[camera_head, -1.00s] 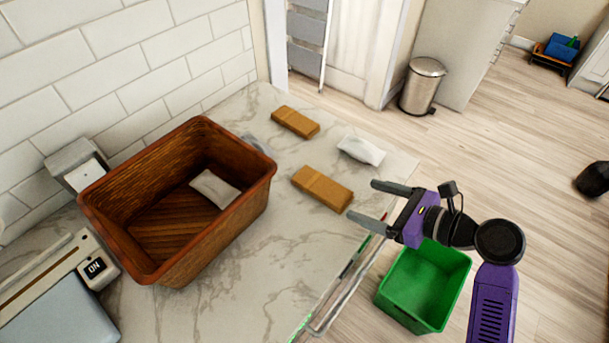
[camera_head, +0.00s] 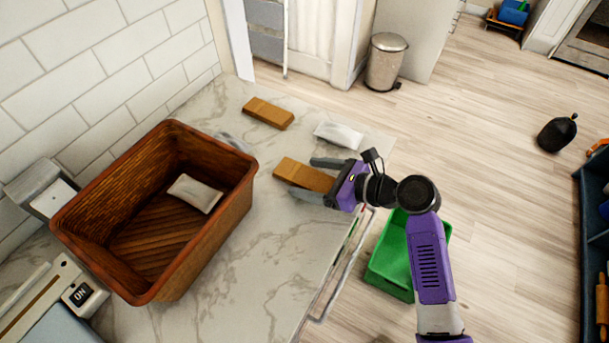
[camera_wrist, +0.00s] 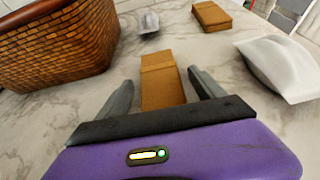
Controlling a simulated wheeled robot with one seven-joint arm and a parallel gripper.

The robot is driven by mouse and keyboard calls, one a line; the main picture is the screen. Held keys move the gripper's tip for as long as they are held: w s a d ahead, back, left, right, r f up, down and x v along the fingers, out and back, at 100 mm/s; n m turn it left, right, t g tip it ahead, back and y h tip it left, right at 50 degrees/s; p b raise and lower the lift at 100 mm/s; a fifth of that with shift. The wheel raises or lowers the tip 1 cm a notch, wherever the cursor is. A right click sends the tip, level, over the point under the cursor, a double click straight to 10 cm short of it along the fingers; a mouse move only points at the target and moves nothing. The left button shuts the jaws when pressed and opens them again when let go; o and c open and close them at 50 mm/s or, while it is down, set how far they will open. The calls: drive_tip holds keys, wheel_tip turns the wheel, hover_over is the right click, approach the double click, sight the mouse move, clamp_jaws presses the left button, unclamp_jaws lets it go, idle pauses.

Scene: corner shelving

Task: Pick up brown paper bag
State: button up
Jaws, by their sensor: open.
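Two brown paper bags lie flat on the marble counter. The nearer brown paper bag (camera_head: 301,174) is at my gripper; the farther brown paper bag (camera_head: 268,112) lies toward the back. My gripper (camera_head: 303,178) is open, its fingers either side of the nearer bag's near end in the head view. In the wrist view the nearer bag (camera_wrist: 161,82) lies between and ahead of the open fingers (camera_wrist: 162,84). The farther bag (camera_wrist: 212,16) shows beyond it there. I cannot tell whether the fingers touch the bag.
A white packet (camera_head: 338,134) lies right of the bags. A brown wicker basket (camera_head: 185,262) with a white packet (camera_head: 195,193) inside stands at left. A green bin (camera_head: 390,262) stands below the counter edge. Bare marble (camera_head: 240,265) lies in front.

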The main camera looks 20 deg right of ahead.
drive_tip(key=shift+w, duration=0.1)
drive_tip(key=shift+c, duration=0.2)
drive_tip(key=c, duration=1.4)
